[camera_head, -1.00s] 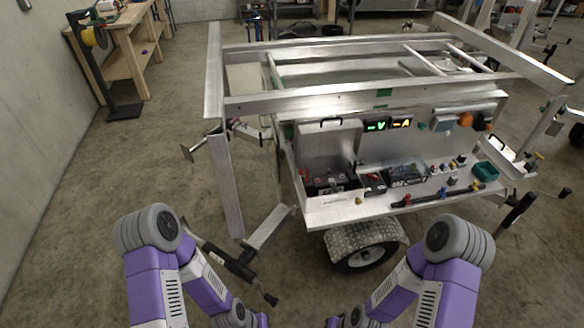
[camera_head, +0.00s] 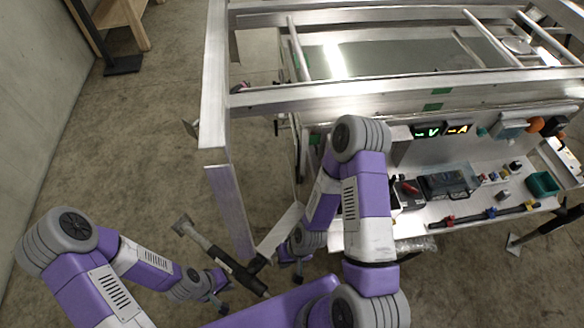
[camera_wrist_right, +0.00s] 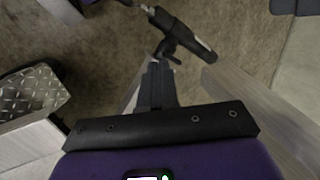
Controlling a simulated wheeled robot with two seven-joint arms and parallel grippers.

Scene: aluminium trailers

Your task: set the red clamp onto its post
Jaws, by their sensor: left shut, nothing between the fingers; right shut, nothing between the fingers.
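A small red part (camera_head: 410,188) shows on a black item on the trailer's side shelf in the head view. It is too small to tell whether it is the red clamp. The post cannot be made out; my right arm covers part of the shelf left of the red part. My right gripper (camera_head: 298,278) hangs low, left of the shelf, beside the trailer's front leg. In the right wrist view its fingers (camera_wrist_right: 157,84) are shut and empty. My left gripper (camera_head: 222,298) is low at the left, over the floor, shut and empty, away from the shelf.
The aluminium trailer frame (camera_head: 360,98) spans the back. The shelf (camera_head: 440,208) holds a clear box (camera_head: 449,181), a green bin (camera_head: 542,184) and a black bar (camera_head: 490,214).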

